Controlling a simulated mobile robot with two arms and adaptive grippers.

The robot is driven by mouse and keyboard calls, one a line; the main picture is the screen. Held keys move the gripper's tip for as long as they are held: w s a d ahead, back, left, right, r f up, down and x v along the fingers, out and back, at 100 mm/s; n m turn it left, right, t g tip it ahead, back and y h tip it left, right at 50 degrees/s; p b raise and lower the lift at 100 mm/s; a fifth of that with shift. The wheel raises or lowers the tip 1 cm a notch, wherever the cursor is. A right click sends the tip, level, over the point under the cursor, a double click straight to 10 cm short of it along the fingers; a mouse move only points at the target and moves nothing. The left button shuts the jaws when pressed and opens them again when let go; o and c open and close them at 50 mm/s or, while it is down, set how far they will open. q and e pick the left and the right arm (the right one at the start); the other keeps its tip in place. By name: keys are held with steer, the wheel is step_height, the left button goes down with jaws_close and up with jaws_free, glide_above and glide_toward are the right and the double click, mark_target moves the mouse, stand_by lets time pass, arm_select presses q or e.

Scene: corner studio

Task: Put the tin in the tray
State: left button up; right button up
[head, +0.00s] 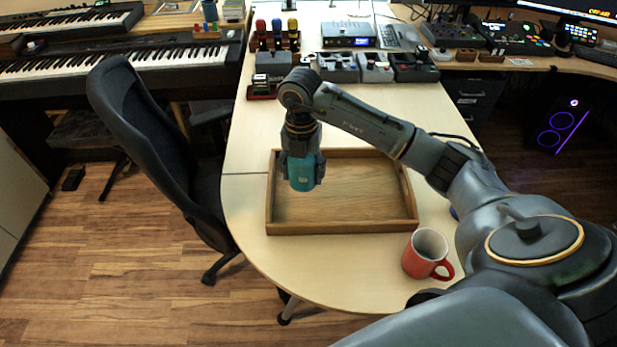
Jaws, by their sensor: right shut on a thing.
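A teal tin (301,173) is held in my right gripper (302,178), which points down from the wrist. The gripper's fingers sit on either side of the tin. The wooden tray (340,227) lies on the light table, and the tin shows over its left part. I cannot tell how high the tin is above the tray floor. The tray looks empty otherwise. My left gripper is not in view.
A red mug (416,263) stands on the table just in front of the tray's right corner. Audio pedals and small devices (375,68) line the back of the table. A black office chair (150,130) stands at the left edge.

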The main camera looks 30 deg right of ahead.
steer(key=f, duration=0.1)
steer(key=w+d+f, duration=0.1)
steer(key=d+f, duration=0.1)
steer(key=shift+w, duration=0.25)
steer(key=f, duration=0.3)
steer(key=shift+w+d+f+p, duration=0.1)
steer(key=shift+d+p, duration=0.1)
steer(key=shift+p, duration=0.2)
steer(key=shift+f, duration=0.25)
steer(key=shift+f, duration=0.2)
steer(key=o, duration=1.3)
steer(key=shift+c, duration=0.2)
